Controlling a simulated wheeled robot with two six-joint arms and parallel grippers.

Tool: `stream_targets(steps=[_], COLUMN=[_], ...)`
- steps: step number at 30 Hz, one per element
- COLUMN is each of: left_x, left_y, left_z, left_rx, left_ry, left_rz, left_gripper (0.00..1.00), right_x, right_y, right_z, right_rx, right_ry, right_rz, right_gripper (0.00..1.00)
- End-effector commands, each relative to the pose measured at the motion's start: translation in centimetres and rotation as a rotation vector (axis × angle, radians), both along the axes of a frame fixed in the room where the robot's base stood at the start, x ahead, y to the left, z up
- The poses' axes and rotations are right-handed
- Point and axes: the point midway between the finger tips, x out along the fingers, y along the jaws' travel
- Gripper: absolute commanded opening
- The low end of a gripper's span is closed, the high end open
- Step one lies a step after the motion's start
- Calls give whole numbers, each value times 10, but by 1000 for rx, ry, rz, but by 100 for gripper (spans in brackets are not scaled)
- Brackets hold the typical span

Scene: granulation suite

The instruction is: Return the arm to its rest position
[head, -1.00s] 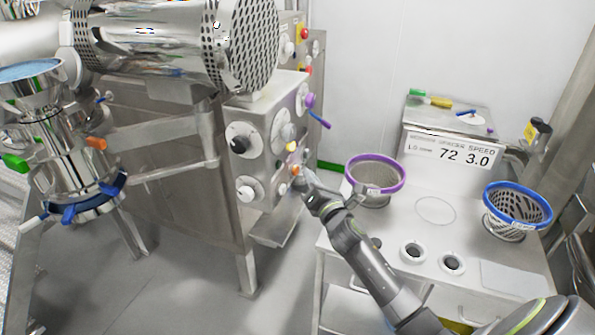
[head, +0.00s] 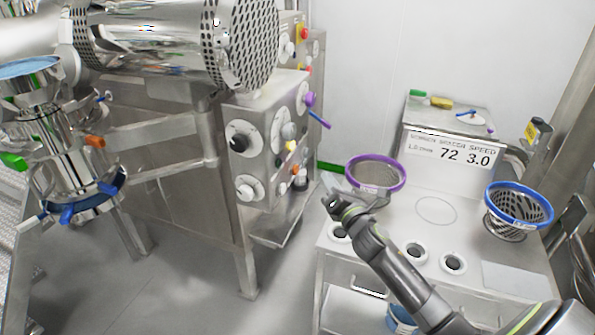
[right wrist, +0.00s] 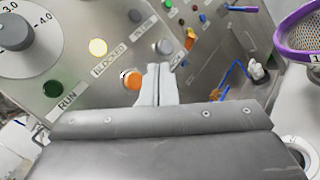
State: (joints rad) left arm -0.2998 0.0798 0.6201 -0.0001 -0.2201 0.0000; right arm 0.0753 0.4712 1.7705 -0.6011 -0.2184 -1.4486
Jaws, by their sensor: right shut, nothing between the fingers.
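My right arm reaches in from the lower right of the head view. Its gripper (head: 330,190) hangs in the air between the machine's control panel (head: 262,170) and the purple-rimmed sieve basket (head: 375,184). In the right wrist view the fingers (right wrist: 157,85) are together with nothing held. My left gripper is not in view.
The white bench (head: 437,236) stands at the right with round holes and a blue-rimmed basket (head: 518,204). A display box (head: 450,150) reads 72 and 3.0. A steel mill with coloured handles (head: 72,150) stands at the left. The floor before the machine is clear.

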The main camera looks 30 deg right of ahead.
Motion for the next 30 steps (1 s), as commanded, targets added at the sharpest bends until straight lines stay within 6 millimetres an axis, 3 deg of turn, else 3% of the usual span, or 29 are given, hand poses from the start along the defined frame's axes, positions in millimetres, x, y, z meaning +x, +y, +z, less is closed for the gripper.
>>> stream_targets(steps=[16, 20, 23, 26, 30], left_x=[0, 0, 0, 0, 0], left_y=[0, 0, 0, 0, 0], left_z=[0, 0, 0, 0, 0], left_rx=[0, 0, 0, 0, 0], left_ry=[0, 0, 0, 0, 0], left_rz=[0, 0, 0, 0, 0], left_gripper=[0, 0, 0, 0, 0], right_x=[0, -7, -28, -63, -126], right_y=[0, -1, -3, -5, 0], right_z=[0, -8, -28, -58, -105], right_rx=[1, 75, 269, 574, 1040], right_ry=[0, 19, 67, 132, 219], right_rz=[0, -18, -71, -170, -367], right_gripper=[0, 0, 0, 0, 0])
